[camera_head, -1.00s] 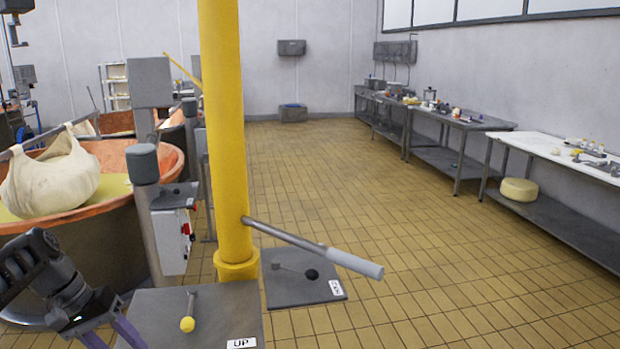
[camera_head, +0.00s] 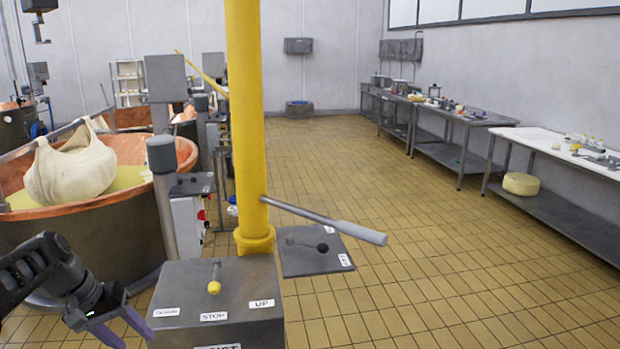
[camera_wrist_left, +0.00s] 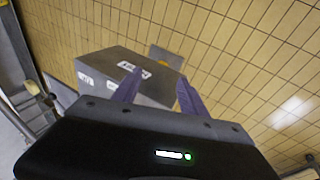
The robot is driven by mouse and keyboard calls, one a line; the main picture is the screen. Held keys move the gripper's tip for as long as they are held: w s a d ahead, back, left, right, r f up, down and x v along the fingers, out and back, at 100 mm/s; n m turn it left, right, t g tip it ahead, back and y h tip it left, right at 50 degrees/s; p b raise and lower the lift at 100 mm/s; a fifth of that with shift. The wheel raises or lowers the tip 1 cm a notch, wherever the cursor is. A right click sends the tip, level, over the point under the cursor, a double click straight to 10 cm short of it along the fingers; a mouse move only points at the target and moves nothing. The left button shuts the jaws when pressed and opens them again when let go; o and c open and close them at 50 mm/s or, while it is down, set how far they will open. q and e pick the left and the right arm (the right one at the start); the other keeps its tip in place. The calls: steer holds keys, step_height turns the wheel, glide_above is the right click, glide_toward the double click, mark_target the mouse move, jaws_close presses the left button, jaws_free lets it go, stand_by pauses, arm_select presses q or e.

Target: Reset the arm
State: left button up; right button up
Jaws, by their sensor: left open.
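My left gripper (camera_head: 120,328) is at the lower left of the head view, its two purple fingers spread and nothing between them. In the left wrist view its fingers (camera_wrist_left: 156,88) show apart over a grey control box. In the head view this control box (camera_head: 240,285) stands right of the gripper, with labels including STOP and UP. A lever with a yellow knob (camera_head: 214,287) rises from its top. The gripper is beside the box's left side; I cannot tell whether they touch. My right gripper is not in view.
A yellow post (camera_head: 246,120) with a grey-handled bar (camera_head: 360,232) stands behind the box. A copper vat (camera_head: 90,225) holding a cloth bundle (camera_head: 70,170) is at left. Work tables (camera_head: 555,140) line the right wall. The tiled floor (camera_head: 400,220) between is clear.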

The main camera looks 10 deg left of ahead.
arm_select(q)
steer(key=w+d+f+n+t+y, duration=0.1)
steer(key=w+d+f, duration=0.2)
steer(key=f, duration=0.5)
steer(key=w+d+f+t+y, duration=0.1)
steer(key=w+d+f, duration=0.15)
steer(key=f, duration=0.65)
steer(key=s+d+f, duration=0.3)
steer(key=d+f, duration=0.6)
steer(key=s+d+f+m+g+h, duration=0.1)
steer(key=s+d+f+m+g, duration=0.1)
steer(key=s+d+f, duration=0.4)
steer(key=s+d+f+m+g+h, duration=0.1)
steer(key=s+d+f, duration=0.5)
steer(key=s+d, duration=1.1)
steer(key=shift+s+f+m+g+h, duration=0.45)
steer(key=shift+s+g, duration=0.25)
steer(key=shift+g, duration=0.2)
steer(key=shift+a+r, duration=0.1)
